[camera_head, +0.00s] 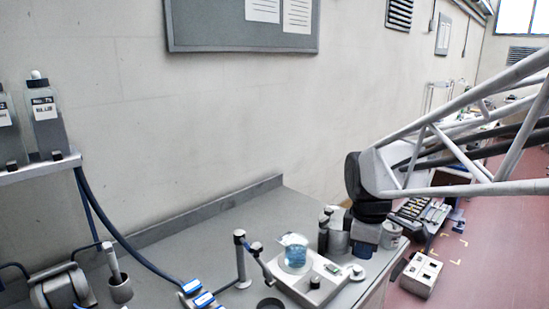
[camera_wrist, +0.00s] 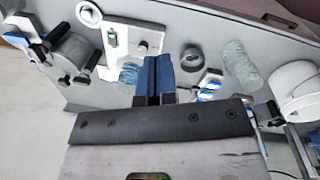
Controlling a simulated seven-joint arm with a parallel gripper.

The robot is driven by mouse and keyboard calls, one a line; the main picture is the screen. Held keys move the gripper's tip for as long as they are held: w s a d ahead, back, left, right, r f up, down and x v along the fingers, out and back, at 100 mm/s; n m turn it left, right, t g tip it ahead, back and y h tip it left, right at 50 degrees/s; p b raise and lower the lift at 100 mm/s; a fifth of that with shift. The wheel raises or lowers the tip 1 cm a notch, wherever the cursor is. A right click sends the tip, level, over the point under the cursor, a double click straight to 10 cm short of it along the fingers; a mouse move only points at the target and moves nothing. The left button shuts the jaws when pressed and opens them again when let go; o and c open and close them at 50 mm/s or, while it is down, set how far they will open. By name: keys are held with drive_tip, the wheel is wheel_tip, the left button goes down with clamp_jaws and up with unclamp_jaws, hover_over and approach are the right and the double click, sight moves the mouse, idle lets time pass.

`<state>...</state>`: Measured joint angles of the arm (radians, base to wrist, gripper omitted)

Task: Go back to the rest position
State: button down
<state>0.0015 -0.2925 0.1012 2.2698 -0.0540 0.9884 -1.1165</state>
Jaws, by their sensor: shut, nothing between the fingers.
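My gripper (camera_wrist: 157,62) is shut and empty, its two dark blue fingers pressed together in the wrist view. In the head view my gripper hangs under the arm's dark wrist at the right end of the grey bench (camera_head: 215,228); its fingertips cannot be made out there. A beaker of blue liquid (camera_head: 295,252) stands on a white bench device (camera_head: 310,281) to the left of my gripper. In the wrist view the white device (camera_wrist: 118,42) lies beyond the fingers, and the blue beaker (camera_wrist: 128,74) shows just left of them, partly hidden.
A post stand (camera_head: 241,260) and a mortar with pestle (camera_head: 119,285) stand left along the bench. Bottles sit on a wall shelf (camera_head: 38,170). A white box (camera_head: 421,274) is on the red floor at right. The bench's back left is clear.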

drive_tip(key=s+f+m+t, duration=0.1)
drive_tip(key=s+m, duration=1.2)
drive_tip(key=s, duration=0.4)
drive_tip(key=shift+s+a+t, duration=0.2)
drive_tip(key=shift+a+t, duration=0.05)
drive_tip(key=shift+t, duration=0.15)
